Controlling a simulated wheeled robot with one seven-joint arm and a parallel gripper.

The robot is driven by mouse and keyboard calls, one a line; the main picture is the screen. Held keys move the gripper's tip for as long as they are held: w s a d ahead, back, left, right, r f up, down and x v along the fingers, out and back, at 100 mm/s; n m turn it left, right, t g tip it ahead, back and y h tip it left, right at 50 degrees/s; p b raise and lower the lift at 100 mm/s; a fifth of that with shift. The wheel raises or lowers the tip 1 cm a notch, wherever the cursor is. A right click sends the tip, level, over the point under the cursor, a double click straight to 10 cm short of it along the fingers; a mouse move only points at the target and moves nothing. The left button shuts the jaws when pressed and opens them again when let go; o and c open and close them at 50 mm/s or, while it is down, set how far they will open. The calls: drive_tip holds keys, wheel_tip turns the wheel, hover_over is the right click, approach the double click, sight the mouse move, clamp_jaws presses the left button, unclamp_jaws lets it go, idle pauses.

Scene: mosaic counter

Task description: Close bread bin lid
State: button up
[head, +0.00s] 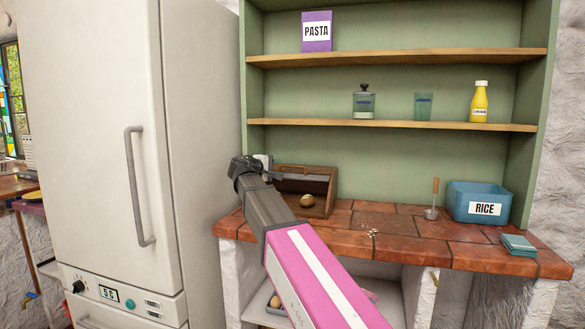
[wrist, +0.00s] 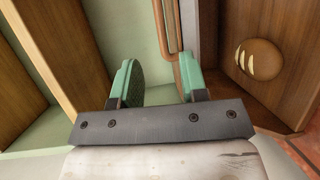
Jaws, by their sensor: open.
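The brown wooden bread bin (head: 325,192) stands on the tiled counter against the green back panel. Its front is open, and a bread loaf (head: 305,201) shows inside; the loaf also shows in the wrist view (wrist: 259,60). The lid appears raised, with a copper-brown bar handle (head: 291,168) at its top. My gripper (head: 264,161) is at the bin's upper left, beside the fridge. In the wrist view, the green fingers of my gripper (wrist: 157,66) are apart and empty. The handle (wrist: 173,30) lies just beyond them, nearer the right finger; contact is unclear.
The tall white fridge (head: 95,130) stands close on the left. Shelves (head: 400,58) hang above the bin. A blue rice box (head: 462,200), a small tool (head: 432,208) and teal coasters (head: 517,243) are on the counter's right. The middle of the counter is mostly clear.

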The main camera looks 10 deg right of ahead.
sight(291, 166)
drive_tip(key=x, duration=0.9)
drive_tip(key=shift+w+d+f, duration=0.1)
drive_tip(key=shift+w, duration=0.05)
clamp_jaws()
